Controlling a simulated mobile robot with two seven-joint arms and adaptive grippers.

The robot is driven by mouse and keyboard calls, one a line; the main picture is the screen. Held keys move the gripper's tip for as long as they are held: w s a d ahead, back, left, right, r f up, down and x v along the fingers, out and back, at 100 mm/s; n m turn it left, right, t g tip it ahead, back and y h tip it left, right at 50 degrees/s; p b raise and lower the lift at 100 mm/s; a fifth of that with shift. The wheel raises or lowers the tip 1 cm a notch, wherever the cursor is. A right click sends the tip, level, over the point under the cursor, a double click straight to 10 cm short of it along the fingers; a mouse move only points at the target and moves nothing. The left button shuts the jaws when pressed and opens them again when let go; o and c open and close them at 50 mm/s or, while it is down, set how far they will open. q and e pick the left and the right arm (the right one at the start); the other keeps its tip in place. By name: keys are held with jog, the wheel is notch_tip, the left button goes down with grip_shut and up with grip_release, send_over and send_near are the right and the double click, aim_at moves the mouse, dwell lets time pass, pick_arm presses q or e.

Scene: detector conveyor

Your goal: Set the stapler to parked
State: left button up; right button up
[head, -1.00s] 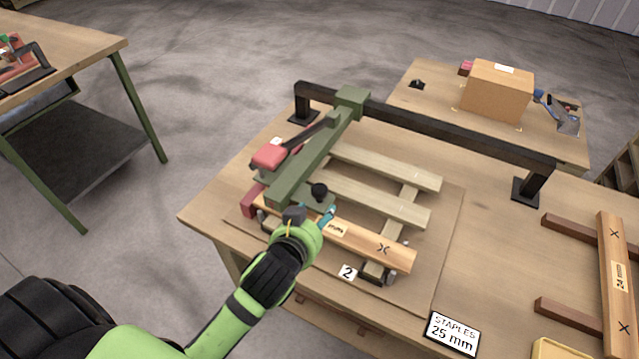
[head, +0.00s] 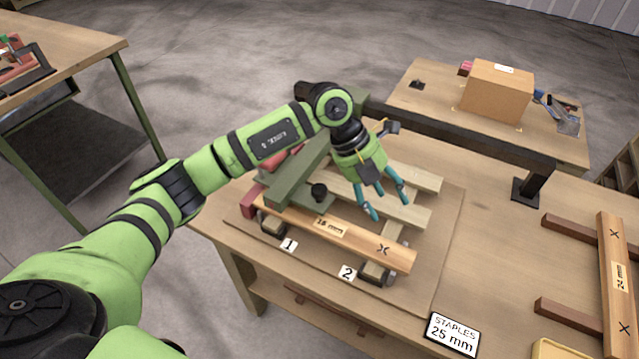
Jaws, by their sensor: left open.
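The stapler (head: 288,189) is a long green body lying across the near workbench, partly hidden behind my left arm. My left gripper (head: 387,206) is open and empty, with teal fingers pointing down over the pallet slats, to the right of the stapler and apart from the knob. My right gripper is not in view.
A pallet with a front board (head: 350,238) marked 18 mm and X sits by labels 1 and 2. A sign (head: 453,334) reads "STAPLES 25 mm". A second board (head: 616,285) lies at right. A cardboard box (head: 497,91) stands on the back table.

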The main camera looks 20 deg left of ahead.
aim_at(319, 189)
pick_arm(q)
jog(key=a+y, duration=0.2)
jog(key=a, duration=0.2)
jog(key=w+a+r+n+y, duration=0.1)
jog(key=a+y, duration=0.1)
jog(key=a, duration=0.3)
jog(key=w+a+n+y, duration=0.1)
jog(key=a+y, duration=0.1)
jog(key=a, duration=0.3)
jog(key=shift+a+r, duration=0.1)
jog(key=shift+r, duration=0.25)
jog(key=shift+a+f+y+p, duration=0.1)
jog(key=shift+f+y+p, duration=0.2)
notch_tip(319, 189, down, 5)
jog(key=shift+r+p, duration=0.1)
jog(key=shift+p, duration=0.85)
jog(key=shift+f, duration=0.75)
grip_shut()
